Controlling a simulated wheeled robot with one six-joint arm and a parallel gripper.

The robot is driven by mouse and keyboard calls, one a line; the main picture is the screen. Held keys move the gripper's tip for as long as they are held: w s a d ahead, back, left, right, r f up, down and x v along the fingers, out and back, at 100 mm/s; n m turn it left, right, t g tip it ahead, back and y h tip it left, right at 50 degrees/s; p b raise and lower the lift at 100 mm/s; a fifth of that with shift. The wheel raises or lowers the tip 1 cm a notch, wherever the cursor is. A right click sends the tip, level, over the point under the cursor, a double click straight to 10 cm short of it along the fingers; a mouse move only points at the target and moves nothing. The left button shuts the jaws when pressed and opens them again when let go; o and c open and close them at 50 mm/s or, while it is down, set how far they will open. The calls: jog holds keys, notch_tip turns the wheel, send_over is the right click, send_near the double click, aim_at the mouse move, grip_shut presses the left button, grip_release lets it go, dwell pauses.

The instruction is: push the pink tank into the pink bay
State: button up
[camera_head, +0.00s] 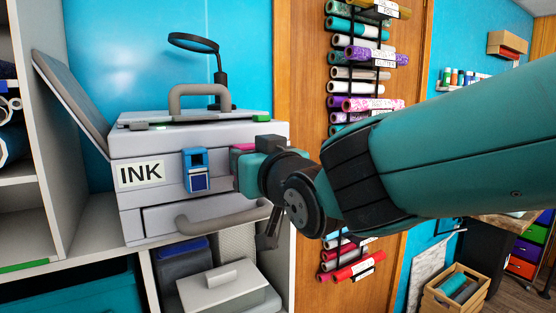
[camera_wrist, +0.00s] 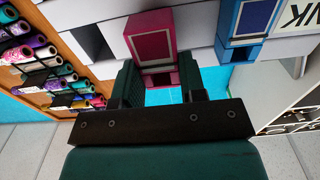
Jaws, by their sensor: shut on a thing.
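The pink tank (camera_wrist: 151,46) sits between the two fingers of my gripper (camera_wrist: 158,74) in the wrist view. My gripper is shut on it. In the head view only a strip of pink (camera_head: 243,148) shows at the printer's front, above and behind my gripper (camera_head: 246,172). The tank is lined up at the front of the white ink printer (camera_head: 150,144); how deep it sits in its bay cannot be told, and the pink bay itself is hidden. A blue tank (camera_head: 197,170) stands in the front to its left in the head view, and also shows in the wrist view (camera_wrist: 246,22).
A dark square opening (camera_wrist: 92,42) is beside the pink tank in the wrist view. The printer's curved grey handle (camera_head: 222,220) is below my gripper. A rack of vinyl rolls (camera_head: 362,80) stands behind on the right. A grey lid (camera_head: 72,105) leans open on the left.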

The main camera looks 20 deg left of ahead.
jog(key=shift+x, duration=0.8)
jog(key=shift+w+a+r+b, duration=0.1)
jog(key=shift+w+a+b, duration=0.1)
jog(key=shift+b, duration=0.35)
dwell(1.2)
jog(key=o, duration=1)
jog(key=shift+c, duration=0.2)
jog(key=shift+o, duration=0.2)
jog(key=shift+w+a, duration=0.1)
jog(key=o, duration=0.5)
jog(key=shift+c, duration=0.2)
jog(key=b+v, duration=0.5)
jog(key=v, duration=0.2)
